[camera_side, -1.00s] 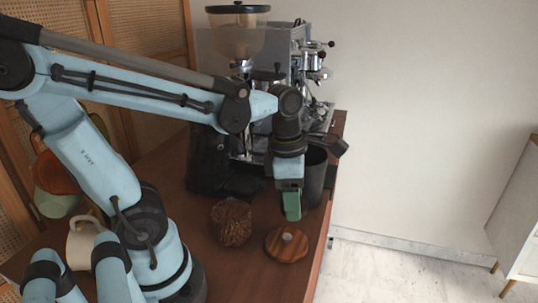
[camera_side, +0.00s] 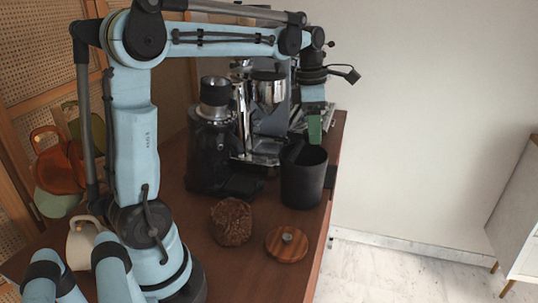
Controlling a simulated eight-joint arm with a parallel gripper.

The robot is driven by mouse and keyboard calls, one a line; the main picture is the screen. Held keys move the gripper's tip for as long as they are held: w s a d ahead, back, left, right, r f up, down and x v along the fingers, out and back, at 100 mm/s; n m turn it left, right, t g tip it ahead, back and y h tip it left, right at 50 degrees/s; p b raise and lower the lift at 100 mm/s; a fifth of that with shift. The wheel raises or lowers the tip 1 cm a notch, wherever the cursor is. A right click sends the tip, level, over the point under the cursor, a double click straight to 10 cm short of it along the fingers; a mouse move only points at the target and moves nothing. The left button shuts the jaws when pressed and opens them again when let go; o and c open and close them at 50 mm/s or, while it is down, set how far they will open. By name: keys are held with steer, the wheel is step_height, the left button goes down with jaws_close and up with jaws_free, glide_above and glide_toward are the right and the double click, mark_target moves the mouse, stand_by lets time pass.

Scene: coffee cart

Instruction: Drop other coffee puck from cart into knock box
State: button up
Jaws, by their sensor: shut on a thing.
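A rough brown coffee puck (camera_side: 231,222) sits on the wooden cart top (camera_side: 262,278) near the front. The knock box (camera_side: 303,178) is a black open cylinder with a dark bar across its mouth, by the cart's right edge. My gripper (camera_side: 314,128), with green fingers, points down above and behind the knock box, apart from it and from the visible puck. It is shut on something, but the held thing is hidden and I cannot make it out. The inside of the knock box is mostly hidden.
A round wooden piece with a metal knob (camera_side: 287,244) lies right of the puck. A black grinder (camera_side: 208,150) and a chrome espresso machine (camera_side: 268,95) stand behind. A cream mug (camera_side: 85,243) and an orange cup (camera_side: 60,167) are at left.

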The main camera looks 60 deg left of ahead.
steer(key=shift+f, duration=2.1)
steer(key=o, duration=1.1)
steer(key=r, duration=0.8)
steer(key=s+r, duration=0.1)
steer(key=r, duration=0.3)
steer(key=shift+s+a, duration=0.1)
steer(key=shift+a, duration=0.25)
